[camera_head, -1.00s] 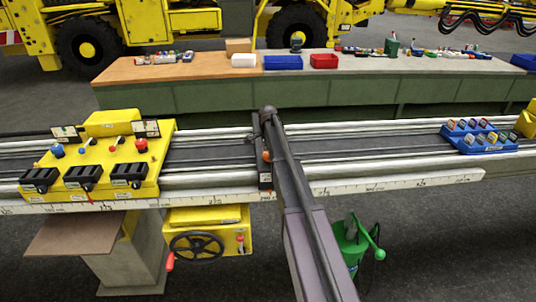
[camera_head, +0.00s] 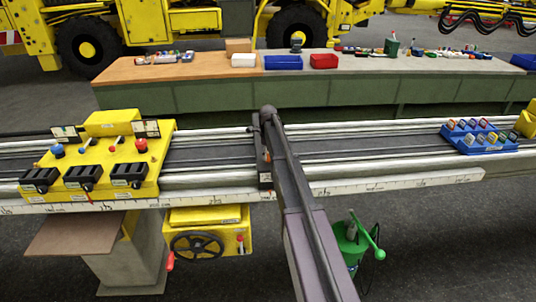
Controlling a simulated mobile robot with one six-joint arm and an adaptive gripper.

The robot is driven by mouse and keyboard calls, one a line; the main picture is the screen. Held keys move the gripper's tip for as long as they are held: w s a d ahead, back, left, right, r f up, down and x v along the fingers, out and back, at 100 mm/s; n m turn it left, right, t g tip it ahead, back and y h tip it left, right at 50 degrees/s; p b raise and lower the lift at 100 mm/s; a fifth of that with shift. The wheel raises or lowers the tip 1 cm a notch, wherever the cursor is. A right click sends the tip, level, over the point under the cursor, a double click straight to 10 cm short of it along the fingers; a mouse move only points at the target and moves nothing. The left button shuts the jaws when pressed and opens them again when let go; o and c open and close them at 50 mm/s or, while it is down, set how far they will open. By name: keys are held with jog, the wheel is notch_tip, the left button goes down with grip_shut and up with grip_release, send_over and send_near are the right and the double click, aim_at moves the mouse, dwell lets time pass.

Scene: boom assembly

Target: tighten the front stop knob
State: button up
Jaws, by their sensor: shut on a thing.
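The dark stop (camera_head: 263,168) sits across the long rail (camera_head: 215,178), near the middle of the picture. My gripper (camera_head: 267,152) is at this stop, pointing down beneath the rounded end of my arm. My arm and the dark parts around it hide most of the fingers. The gripper is shut on the front stop knob at the stop. The knob itself is hidden, so its seating and angle cannot be seen.
A yellow control panel (camera_head: 100,160) with levers and black boxes stands left on the rail. A blue tray (camera_head: 480,138) of small parts is at right. A handwheel (camera_head: 196,246) and green device (camera_head: 350,245) are below. A long workbench (camera_head: 200,72) stands behind.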

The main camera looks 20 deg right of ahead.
jog(key=shift+s+m, duration=0.15)
jog(key=shift+m, duration=1.05)
jog(key=o, duration=1.1)
jog(key=shift+c, duration=0.2)
jog(key=shift+n, duration=0.4)
